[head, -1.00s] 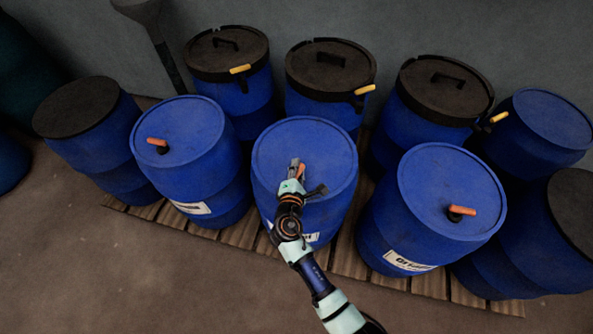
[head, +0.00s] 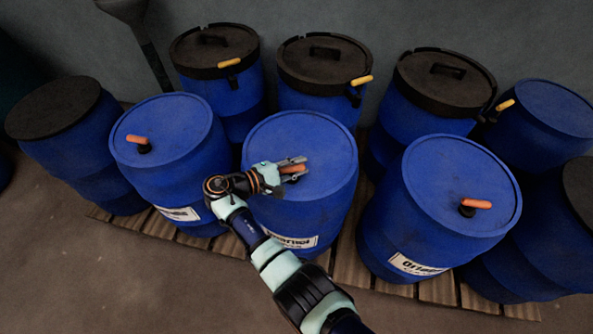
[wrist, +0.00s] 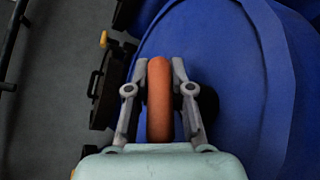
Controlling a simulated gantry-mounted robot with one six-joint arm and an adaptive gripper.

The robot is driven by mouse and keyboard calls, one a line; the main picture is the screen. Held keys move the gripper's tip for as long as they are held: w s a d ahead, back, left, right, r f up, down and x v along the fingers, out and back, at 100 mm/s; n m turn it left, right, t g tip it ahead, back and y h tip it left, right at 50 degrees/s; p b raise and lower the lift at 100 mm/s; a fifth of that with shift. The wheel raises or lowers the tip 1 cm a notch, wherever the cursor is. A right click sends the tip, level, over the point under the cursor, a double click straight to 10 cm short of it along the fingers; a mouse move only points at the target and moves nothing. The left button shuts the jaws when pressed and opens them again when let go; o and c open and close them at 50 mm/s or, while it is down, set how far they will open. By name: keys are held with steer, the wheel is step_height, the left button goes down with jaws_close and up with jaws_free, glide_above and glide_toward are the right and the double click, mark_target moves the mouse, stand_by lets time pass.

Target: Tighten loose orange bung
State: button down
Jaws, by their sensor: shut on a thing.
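My gripper (head: 292,166) is over the lid of the middle front blue drum (head: 320,135). It is shut on the orange bung handle (head: 295,170) of that drum. In the wrist view the orange handle (wrist: 160,100) lies lengthwise between the two grey fingers (wrist: 158,85), above the blue lid (wrist: 230,60). The dark base under the handle is mostly hidden. The left front drum (head: 165,135) has an orange bung handle (head: 138,140), and the right front drum (head: 440,180) has another (head: 476,203).
Several drums with black lids and yellow-handled clamps stand behind, such as the one at back centre (head: 300,65). All stand close together on a wooden pallet (head: 345,262). A grey shovel-like tool (head: 140,30) leans at the back left. Open floor (head: 100,270) lies in front.

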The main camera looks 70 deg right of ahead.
steer(key=shift+s+a+f+m+g+y+b, duration=0.1)
steer(key=shift+m+g+y+b, duration=0.7)
steer(key=shift+b, duration=0.15)
steer(key=shift+s+a+m+g+y+b, duration=0.1)
steer(key=shift+m+g+y+b, duration=0.6)
steer(key=shift+m+y+b, duration=0.15)
steer(key=shift+y, duration=0.25)
steer(key=c, duration=1)
jaws_free()
